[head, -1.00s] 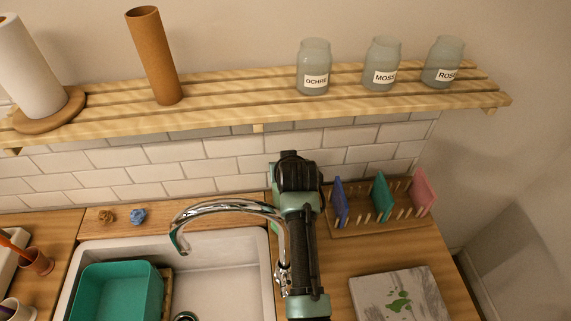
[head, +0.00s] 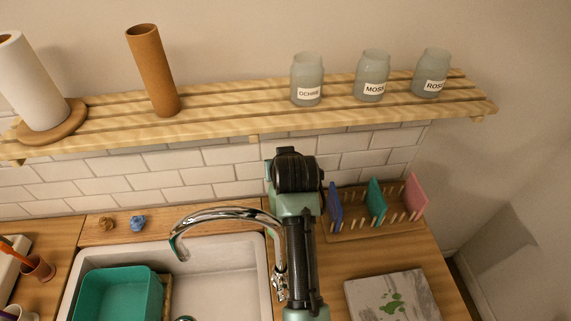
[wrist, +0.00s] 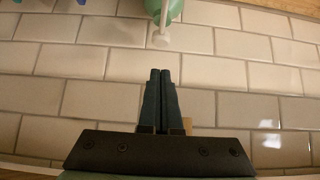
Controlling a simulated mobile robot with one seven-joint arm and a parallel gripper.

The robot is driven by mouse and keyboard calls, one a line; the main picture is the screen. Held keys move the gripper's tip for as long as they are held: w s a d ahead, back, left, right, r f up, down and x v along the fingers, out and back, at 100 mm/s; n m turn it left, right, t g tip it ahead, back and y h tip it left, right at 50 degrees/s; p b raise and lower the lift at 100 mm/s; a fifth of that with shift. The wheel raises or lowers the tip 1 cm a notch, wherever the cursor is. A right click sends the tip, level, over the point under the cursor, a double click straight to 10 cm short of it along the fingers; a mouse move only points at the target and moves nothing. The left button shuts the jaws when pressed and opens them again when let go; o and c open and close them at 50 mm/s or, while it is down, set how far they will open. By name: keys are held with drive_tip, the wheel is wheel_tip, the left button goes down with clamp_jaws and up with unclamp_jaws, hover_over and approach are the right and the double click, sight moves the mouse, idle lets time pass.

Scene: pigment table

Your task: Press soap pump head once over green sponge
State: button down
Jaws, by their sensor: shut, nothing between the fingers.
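My gripper (wrist: 160,76) shows in the wrist view with its two dark fingers together and empty, in front of white wall tiles. Above the fingertips in that picture, apart from them, is a rounded green body (wrist: 170,8) with a pale knob (wrist: 161,40), apparently the soap bottle and its pump head; its upper part is cut off. In the head view my arm hides the gripper, and I cannot make out the bottle. A blue-green slab (head: 376,201), possibly the green sponge, stands in a wooden peg rack (head: 345,233) right of my arm.
The sink (head: 215,262) with a chrome faucet (head: 225,213) and teal tub (head: 118,292) is left of my arm. A slatted shelf (head: 225,115) with several items runs above. A blue slab (head: 335,207) and pink slab (head: 415,195) share the rack. A green-stained board (head: 365,298) lies in front.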

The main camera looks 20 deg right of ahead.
drive_tip(key=b+v, duration=0.1)
drive_tip(key=v, duration=0.5)
drive_tip(key=shift+r, duration=0.1)
idle(0.5)
